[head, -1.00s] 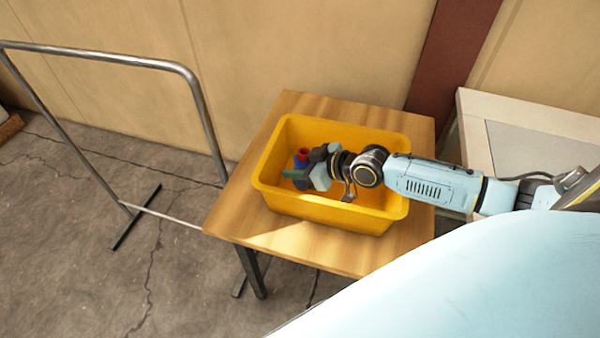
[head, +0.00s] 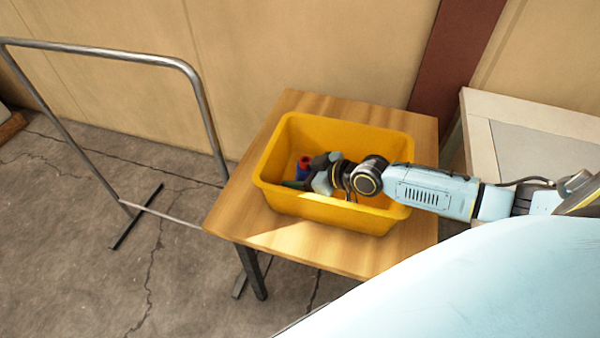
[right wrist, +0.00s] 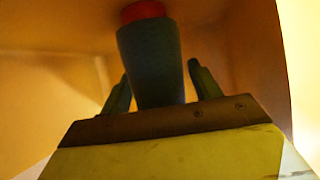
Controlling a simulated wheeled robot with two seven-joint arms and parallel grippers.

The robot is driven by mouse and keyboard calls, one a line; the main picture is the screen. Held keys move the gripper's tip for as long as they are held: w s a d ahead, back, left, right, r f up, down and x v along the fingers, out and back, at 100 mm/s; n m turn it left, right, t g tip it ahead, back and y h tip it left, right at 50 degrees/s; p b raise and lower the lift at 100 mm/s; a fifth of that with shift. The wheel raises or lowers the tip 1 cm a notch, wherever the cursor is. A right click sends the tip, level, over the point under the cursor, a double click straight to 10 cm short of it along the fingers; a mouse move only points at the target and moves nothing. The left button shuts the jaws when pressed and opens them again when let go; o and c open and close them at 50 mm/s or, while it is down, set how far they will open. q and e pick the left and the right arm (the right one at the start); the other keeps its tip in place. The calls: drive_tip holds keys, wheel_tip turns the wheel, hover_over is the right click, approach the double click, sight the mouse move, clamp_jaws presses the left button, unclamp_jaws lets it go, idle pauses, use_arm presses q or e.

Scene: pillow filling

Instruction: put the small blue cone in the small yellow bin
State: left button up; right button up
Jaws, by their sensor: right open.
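The small blue cone (head: 303,172) with a red top is inside the small yellow bin (head: 330,213). In the right wrist view the cone (right wrist: 152,60) stands out between the two fingers of my right gripper (right wrist: 160,78). My right gripper (head: 307,174) is low inside the bin in the head view. Its fingers are open on either side of the cone, with a gap on the right side. The arm hides part of the bin's inside and the cone's lower part. My left gripper is not in view.
The bin stands on a wooden table (head: 280,248) by a tan wall. A metal rail frame (head: 100,55) stands to the left. A pale table (head: 530,120) is at the right. The wooden table's left and front edges are clear.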

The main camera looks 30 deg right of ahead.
drive_tip(key=shift+r, duration=0.1)
drive_tip(key=shift+s+d+r, duration=0.1)
drive_tip(key=shift+s+r, duration=0.05)
drive_tip(key=shift+s, duration=0.05)
drive_tip(key=p+v, duration=0.2)
drive_tip(key=v, duration=0.5)
